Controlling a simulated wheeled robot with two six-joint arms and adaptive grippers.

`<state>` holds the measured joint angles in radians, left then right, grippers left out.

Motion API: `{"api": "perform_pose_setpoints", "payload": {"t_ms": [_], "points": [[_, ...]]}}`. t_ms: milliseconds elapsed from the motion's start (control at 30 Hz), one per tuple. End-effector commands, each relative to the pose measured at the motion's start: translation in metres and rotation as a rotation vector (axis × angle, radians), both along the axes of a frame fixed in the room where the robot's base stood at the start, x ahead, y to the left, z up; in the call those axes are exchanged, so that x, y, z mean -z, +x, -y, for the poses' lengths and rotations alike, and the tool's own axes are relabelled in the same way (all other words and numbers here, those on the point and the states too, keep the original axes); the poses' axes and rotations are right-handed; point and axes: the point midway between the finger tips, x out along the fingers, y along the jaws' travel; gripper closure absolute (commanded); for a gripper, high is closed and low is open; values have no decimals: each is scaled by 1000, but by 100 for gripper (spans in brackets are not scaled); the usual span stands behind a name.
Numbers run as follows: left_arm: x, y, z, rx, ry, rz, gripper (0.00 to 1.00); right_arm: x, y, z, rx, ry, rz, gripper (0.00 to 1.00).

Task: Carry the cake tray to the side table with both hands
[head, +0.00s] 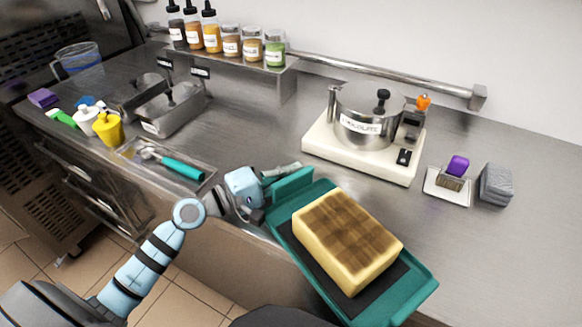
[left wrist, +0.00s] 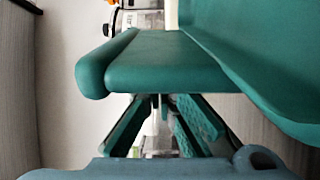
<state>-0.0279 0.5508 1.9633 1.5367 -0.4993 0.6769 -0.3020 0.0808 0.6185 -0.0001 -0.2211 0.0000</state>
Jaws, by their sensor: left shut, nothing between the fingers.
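The cake tray (head: 415,290) is teal with a dark mat and lies at a slant at the front edge of the steel counter. A rectangular cake (head: 345,240) with a browned checked top sits on it. My left gripper (head: 272,176) is at the tray's far-left end, beside its raised handle (head: 291,184). In the left wrist view, the handle (left wrist: 150,65) fills the space in front of the fingers (left wrist: 162,112). The gripper is shut with nothing held between its fingers. My right gripper is out of view. I cannot identify the side table.
A white-based machine with a steel pot (head: 365,115) stands behind the tray. A purple-handled tool (head: 457,167) and grey sponges (head: 496,184) lie to the right. A utensil tray (head: 168,163), steel tubs (head: 172,110) and bottles (head: 107,130) stand left.

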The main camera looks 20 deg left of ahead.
Motion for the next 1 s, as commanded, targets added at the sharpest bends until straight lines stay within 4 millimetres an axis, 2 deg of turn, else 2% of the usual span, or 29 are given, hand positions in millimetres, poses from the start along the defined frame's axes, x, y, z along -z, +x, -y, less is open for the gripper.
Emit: {"api": "perform_pose_setpoints", "payload": {"t_ms": [133, 300, 433, 800, 1000], "points": [[0, -3, 1, -1, -1, -1, 100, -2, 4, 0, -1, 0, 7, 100], [-2, -24, 17, 2, -3, -3, 100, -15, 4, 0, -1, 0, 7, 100], [-2, -33, 24, 2, -2, -1, 100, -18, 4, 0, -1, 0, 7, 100], [0, -32, 23, 1, 0, 0, 100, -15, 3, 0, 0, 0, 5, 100], [3, -19, 11, 3, 2, 2, 100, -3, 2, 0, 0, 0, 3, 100]]}}
